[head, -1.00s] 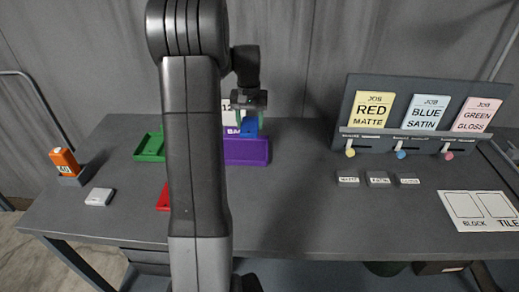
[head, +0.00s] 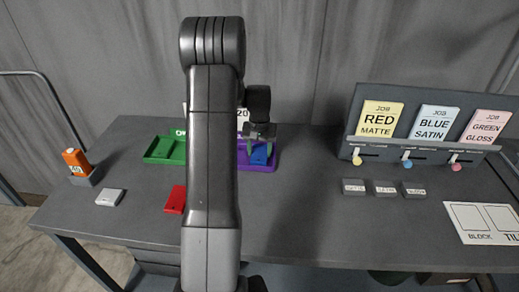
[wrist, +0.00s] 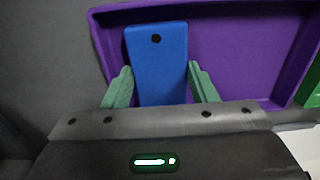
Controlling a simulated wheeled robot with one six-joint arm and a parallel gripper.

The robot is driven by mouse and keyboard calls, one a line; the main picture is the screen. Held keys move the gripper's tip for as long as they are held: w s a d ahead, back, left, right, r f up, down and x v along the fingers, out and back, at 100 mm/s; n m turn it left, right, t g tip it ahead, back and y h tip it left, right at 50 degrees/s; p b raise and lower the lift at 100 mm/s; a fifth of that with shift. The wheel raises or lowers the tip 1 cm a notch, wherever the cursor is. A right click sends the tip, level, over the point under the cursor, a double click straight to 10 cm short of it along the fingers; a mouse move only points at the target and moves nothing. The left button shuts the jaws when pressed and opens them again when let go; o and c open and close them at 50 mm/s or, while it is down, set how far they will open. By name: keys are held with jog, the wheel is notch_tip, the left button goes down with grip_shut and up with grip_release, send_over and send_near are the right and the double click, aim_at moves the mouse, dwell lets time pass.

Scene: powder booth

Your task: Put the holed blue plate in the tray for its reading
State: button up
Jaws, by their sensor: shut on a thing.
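My gripper (wrist: 161,88) has its green fingers shut on the blue plate (wrist: 158,65), one finger on each side. The plate has a dark hole near its far end. It lies over the left part of the purple tray (wrist: 245,45), inside its outline in the wrist view; I cannot tell whether it touches the floor. In the head view the blue plate (head: 262,153) shows low at the purple tray (head: 273,165), below my gripper (head: 258,146). My arm hides the tray's left part.
A green tray (head: 150,158) stands left of the arm, with a red piece (head: 176,200) in front. An orange gauge (head: 76,161) and a light grey block (head: 109,197) are at far left. A job-card rack (head: 420,150), grey labelled blocks (head: 385,189) and a white board (head: 490,222) are at right.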

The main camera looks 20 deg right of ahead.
aim_at(259, 153)
jog(key=shift+f, duration=0.2)
jog(key=o, duration=1.1)
jog(key=shift+r, duration=0.1)
notch_tip(259, 153, up, 12)
jog(key=b, duration=0.1)
jog(key=shift+r, duration=0.1)
